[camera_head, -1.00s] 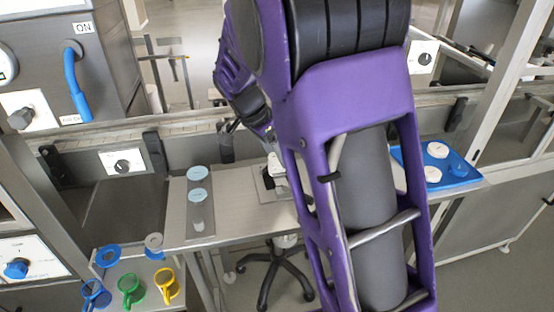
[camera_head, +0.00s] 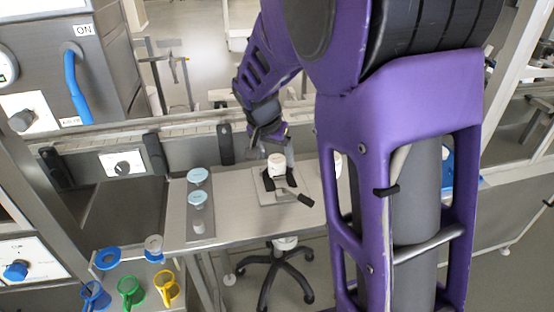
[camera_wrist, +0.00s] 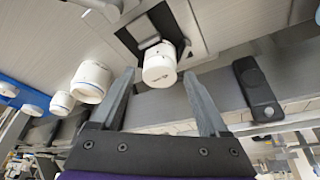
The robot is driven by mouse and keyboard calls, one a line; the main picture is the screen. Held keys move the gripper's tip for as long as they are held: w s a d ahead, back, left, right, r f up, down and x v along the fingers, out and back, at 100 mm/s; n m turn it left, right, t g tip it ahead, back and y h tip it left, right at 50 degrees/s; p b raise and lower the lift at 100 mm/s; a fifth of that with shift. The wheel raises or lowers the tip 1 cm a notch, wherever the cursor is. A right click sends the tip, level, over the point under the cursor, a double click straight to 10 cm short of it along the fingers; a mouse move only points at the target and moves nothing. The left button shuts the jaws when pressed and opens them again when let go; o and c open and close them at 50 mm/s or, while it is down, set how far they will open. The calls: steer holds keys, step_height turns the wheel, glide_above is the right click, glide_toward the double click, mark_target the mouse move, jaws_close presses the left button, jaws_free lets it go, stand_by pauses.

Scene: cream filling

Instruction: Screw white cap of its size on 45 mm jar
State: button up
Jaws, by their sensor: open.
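A white jar (camera_head: 277,168) stands in a holder with black jaws on a plate in the middle of the bench. It also shows in the wrist view (camera_wrist: 160,68), a white cylinder with small dark lettering. I cannot tell whether a separate cap sits on it. My gripper (camera_wrist: 158,76) is open, with one finger on each side of this jar in the wrist view; nothing is gripped, and the distance to it is unclear. A second white cylinder (camera_wrist: 90,84) stands left of the fingers. In the head view a white piece (camera_head: 337,160) shows partly behind my arm.
Two containers with light blue tops (camera_head: 198,177) stand on a grey plate at the bench's left. A blue tray (camera_head: 447,165) is mostly hidden behind my arm. A black-handled lever (camera_head: 305,200) lies in front of the holder.

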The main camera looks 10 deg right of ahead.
steer(key=n, duration=0.1)
steer(key=n+y+p, duration=0.1)
steer(key=n, duration=0.1)
steer(key=shift+s+d+r, duration=0.1)
steer(key=shift+d+r, duration=0.05)
steer(key=shift+d, duration=0.05)
steer(key=shift+n+t+y+p, duration=0.4)
steer(key=shift+n+y+p, duration=0.35)
steer(key=shift+n, duration=0.65)
